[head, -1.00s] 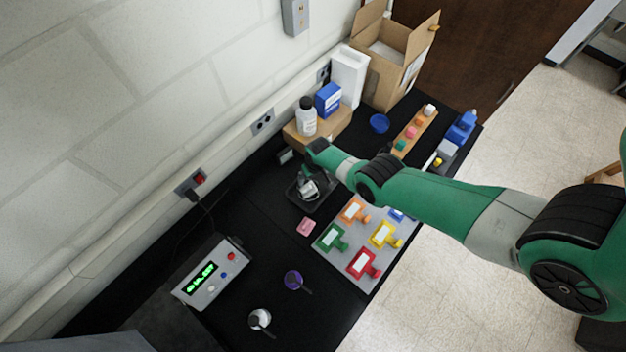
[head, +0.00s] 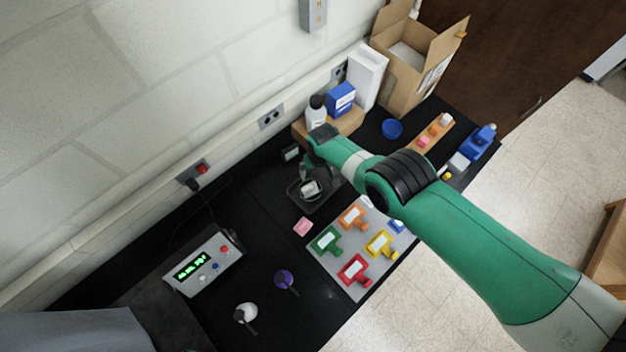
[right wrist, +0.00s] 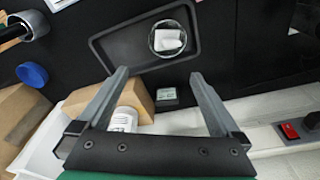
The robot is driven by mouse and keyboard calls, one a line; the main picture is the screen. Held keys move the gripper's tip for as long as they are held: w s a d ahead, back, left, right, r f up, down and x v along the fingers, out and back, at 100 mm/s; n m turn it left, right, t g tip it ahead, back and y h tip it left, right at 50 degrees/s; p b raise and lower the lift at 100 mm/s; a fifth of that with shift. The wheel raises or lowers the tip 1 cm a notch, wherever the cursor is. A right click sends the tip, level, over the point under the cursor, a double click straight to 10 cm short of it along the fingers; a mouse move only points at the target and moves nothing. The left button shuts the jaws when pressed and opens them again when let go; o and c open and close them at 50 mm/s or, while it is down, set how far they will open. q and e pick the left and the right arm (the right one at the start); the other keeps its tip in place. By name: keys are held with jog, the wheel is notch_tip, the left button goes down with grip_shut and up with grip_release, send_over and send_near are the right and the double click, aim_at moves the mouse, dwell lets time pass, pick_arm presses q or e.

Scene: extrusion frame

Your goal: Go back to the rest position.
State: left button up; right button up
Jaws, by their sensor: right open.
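My right gripper (head: 308,174) is at the end of the green arm, over the back edge of a small black tray (head: 323,203). In the right wrist view its two grey fingers (right wrist: 160,75) are spread apart with nothing between the tips. A round clear dish (head: 310,189) with a white piece in it sits in the tray; the dish also shows in the right wrist view (right wrist: 172,38), beyond the fingertips and apart from them. My left gripper is not in view.
A wooden block with a white bottle (head: 316,112) and a blue box (head: 341,98) stands behind the gripper by the wall. A board with coloured holders (head: 358,270) lies in front of the tray. A display box (head: 203,262) stands at left. An open carton (head: 405,85) stands at the back.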

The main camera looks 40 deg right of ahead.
dwell(0.3)
jog(key=w+a+r+n+t, duration=0.15)
jog(key=w+r+t, duration=0.25)
jog(key=w+r, duration=0.45)
jog(key=w+a+r+m+t, duration=0.1)
jog(key=w+a+r+t, duration=0.2)
jog(key=w+r, duration=0.5)
notch_tip(320, 180, up, 23)
jog(key=a+n+t, duration=0.1)
jog(key=a+t, duration=0.1)
jog(key=t, duration=0.5)
jog(key=s+a+r+n+t+y, duration=0.1)
jog(key=s+r+t, duration=0.3)
jog(key=r, duration=0.6)
jog(key=s+r+t, duration=0.2)
jog(key=s+r, duration=0.4)
jog(key=r, duration=0.3)
jog(key=s+r+n+t, duration=0.1)
jog(key=s+r+t, duration=0.1)
jog(key=s+r, duration=0.4)
jog(key=s+r+n+t+y, duration=0.1)
jog(key=s+r+t, duration=0.2)
jog(key=s+r, duration=0.3)
jog(key=s, duration=0.5)
jog(key=shift+t+y, duration=0.3)
